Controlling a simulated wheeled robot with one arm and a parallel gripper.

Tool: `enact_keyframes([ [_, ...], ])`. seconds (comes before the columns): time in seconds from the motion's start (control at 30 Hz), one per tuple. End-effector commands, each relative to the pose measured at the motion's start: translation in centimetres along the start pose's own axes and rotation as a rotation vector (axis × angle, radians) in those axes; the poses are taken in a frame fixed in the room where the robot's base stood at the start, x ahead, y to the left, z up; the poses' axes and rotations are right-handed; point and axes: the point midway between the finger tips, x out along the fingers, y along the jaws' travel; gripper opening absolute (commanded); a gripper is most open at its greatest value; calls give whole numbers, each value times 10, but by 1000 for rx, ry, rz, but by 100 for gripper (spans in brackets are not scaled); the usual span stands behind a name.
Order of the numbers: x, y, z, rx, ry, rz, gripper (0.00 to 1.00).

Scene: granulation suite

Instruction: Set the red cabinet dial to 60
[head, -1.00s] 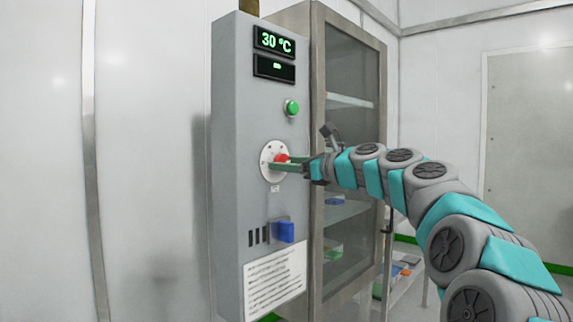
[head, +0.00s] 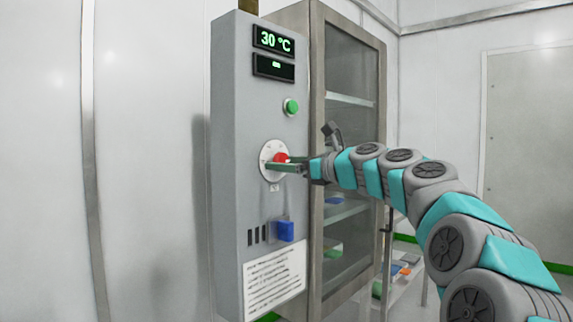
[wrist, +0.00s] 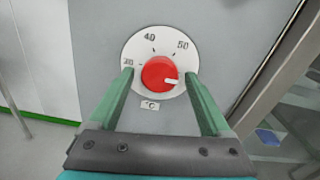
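The red dial (head: 282,158) sits on a round white scale plate (head: 266,153) on the front of the grey cabinet (head: 235,120). In the wrist view the dial (wrist: 158,70) has a white mark pointing right and slightly down. The numbers 40 and 50 show on the plate, and a partly covered one at the left looks like 30. The right finger covers the plate's lower right edge, where the mark points. My gripper (wrist: 158,76) is open, its green fingers on either side of the dial. I cannot tell whether they touch it. The upper display (head: 274,41) reads 30 °C.
A green button (head: 291,107) sits above the dial and a blue switch (head: 285,231) below it. A printed label (head: 274,280) is at the bottom. A glass-door cabinet (head: 350,90) with shelves stands close on the right. The wall at the left is bare.

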Motion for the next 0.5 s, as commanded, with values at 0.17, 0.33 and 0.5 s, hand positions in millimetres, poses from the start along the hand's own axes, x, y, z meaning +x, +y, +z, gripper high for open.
enact_keyframes([
  [0.17, 0, 0, 1, -1, -1, 0, 84],
  [0.33, -2, 0, 1, -1, -1, 0, 84],
  [0.5, -15, 0, 0, 0, 0, 0, 84],
])
